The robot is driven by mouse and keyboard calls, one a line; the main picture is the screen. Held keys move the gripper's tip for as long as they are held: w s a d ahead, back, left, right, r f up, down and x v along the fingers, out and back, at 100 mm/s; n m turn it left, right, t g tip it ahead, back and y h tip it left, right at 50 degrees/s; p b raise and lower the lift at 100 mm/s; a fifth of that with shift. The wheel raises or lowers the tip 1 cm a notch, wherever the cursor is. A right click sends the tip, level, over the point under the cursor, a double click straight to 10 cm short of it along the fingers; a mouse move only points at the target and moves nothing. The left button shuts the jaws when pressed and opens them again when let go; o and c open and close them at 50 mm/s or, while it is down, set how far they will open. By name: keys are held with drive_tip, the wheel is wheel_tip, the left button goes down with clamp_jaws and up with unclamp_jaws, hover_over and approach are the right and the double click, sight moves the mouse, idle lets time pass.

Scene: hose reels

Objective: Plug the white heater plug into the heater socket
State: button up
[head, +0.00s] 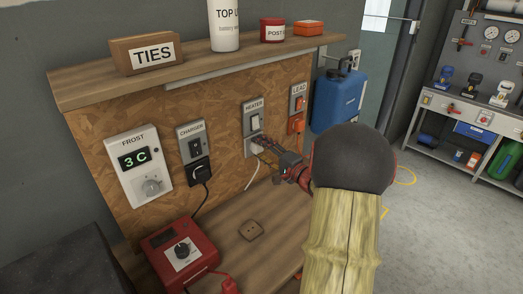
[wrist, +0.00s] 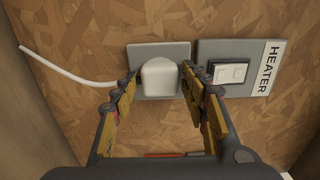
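The white heater plug (wrist: 159,77) sits against the grey heater socket plate (wrist: 181,51), below the HEATER switch (head: 254,121) on the chipboard panel. It looks flush with the plate, but its pins are hidden. Its white cord (wrist: 74,75) runs off to the left in the wrist view and hangs down in the head view (head: 252,177). My gripper (wrist: 159,84) is open, with one finger on each side of the plug. Narrow gaps show between the fingers and the plug. In the head view, my gripper (head: 268,149) reaches the panel and partly covers the plug.
The black charger plug (head: 200,171) is left of the heater socket, and an orange plug (head: 296,126) under LEAD is right. The shelf (head: 187,75) overhangs the panel.

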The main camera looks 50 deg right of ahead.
drive_tip(key=shift+o, duration=1)
drive_tip(key=s+a, duration=0.1)
drive_tip(key=s, duration=1.1)
drive_tip(key=shift+a, duration=0.2)
